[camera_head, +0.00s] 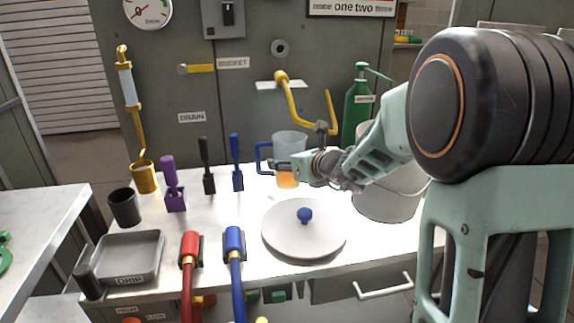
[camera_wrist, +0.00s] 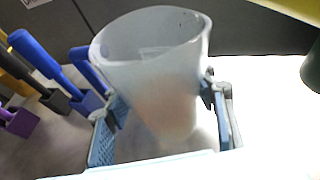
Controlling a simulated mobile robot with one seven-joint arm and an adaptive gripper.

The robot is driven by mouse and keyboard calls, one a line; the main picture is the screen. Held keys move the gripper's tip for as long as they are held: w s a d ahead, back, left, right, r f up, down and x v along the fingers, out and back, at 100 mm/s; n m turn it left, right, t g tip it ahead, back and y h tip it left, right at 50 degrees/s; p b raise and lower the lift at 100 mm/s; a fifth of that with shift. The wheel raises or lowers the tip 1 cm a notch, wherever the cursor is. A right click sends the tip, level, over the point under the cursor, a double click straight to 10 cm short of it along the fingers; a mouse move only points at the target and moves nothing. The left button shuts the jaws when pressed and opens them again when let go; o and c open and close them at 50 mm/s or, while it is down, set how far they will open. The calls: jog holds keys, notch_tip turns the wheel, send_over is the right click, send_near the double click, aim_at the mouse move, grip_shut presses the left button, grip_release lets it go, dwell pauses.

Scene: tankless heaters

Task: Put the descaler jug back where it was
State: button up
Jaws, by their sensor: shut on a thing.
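The descaler jug (camera_head: 290,147) is a cloudy clear jug with a blue handle and orange liquid low inside. It stands upright at the back middle of the white counter, or just above it; I cannot tell which. My gripper (camera_head: 285,165) reaches it from the right and is shut around its body. In the wrist view the jug (camera_wrist: 155,75) sits between the two fingers of my gripper (camera_wrist: 165,115), with its blue handle at the left. The jug's lower part is partly hidden by my gripper.
A round white lid (camera_head: 280,236) with a blue knob lies in front. A white bucket (camera_head: 385,200) and a green pump bottle (camera_head: 356,112) stand at right. Blue (camera_head: 237,170), black (camera_head: 208,180) and purple (camera_head: 173,195) handled tools stand left. A grey tray (camera_head: 130,238) is front left.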

jog(key=o, duration=1.5)
jog(key=shift+o, duration=0.2)
jog(key=shift+r, duration=0.1)
jog(key=shift+s+d+r, duration=0.2)
jog(key=shift+s, duration=0.05)
jog(key=p+v, duration=0.3)
jog(key=v, duration=0.7)
jog(key=shift+s+d, duration=0.15)
jog(key=shift+s, duration=0.15)
jog(key=shift+s+d, duration=0.15)
jog(key=shift+s, duration=0.15)
